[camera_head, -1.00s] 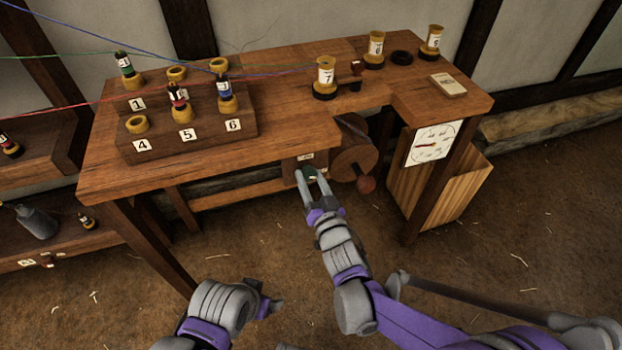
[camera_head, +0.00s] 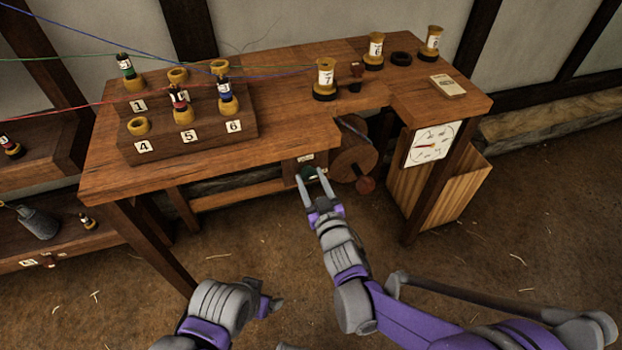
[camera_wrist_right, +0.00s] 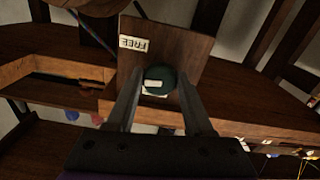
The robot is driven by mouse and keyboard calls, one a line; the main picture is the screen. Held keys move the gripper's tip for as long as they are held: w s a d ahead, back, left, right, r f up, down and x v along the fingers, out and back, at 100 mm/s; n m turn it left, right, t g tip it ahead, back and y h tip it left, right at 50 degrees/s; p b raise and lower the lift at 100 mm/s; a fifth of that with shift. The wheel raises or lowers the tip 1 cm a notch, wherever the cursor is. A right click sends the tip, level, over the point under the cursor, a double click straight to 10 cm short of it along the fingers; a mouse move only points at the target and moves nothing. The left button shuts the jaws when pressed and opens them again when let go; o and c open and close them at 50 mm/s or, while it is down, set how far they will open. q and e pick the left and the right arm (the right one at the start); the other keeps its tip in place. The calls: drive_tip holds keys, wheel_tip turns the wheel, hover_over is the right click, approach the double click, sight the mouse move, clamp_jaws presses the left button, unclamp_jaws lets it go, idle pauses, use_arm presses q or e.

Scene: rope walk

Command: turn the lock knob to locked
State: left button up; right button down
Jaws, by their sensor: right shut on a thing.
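The lock knob (camera_head: 308,173) is a round green knob on a wooden plate under the bench's front edge. In the right wrist view the knob (camera_wrist_right: 158,80) carries a short pale bar lying roughly across the picture. A label reading FREE (camera_wrist_right: 134,44) is on the plate; another pale label behind the knob is mostly covered. My right gripper (camera_head: 316,178) reaches up to the knob, with one finger on each side, shut on it; the fingers also show in the wrist view (camera_wrist_right: 158,92). My left gripper (camera_head: 269,304) hangs low, away from the bench; its jaws are unclear.
A wooden drum (camera_head: 354,160) with a red-brown crank knob (camera_head: 365,184) sits just right of the lock plate. A dial (camera_head: 432,144) is on the bench's right side. Numbered bobbins stand on a rack (camera_head: 190,140), with coloured threads running above. The floor in front is open.

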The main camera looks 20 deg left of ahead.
drive_tip(key=n+p, duration=0.1)
drive_tip(key=n, duration=0.3)
drive_tip(key=shift+d+n, duration=0.1)
drive_tip(key=shift+n, duration=0.2)
drive_tip(key=n+p, duration=0.1)
drive_tip(key=n, duration=0.2)
drive_tip(key=shift+r+n, duration=0.1)
drive_tip(key=shift+n, duration=0.3)
drive_tip(key=n+p, duration=0.1)
drive_tip(key=n, duration=0.3)
drive_tip(key=shift+p, duration=0.3)
drive_tip(key=shift+n+p, duration=0.6)
drive_tip(key=shift+n, duration=1.5)
drive_tip(key=shift+c, duration=1.6)
unclamp_jaws()
drive_tip(key=v, duration=1)
drive_tip(key=shift+s+d, duration=0.3)
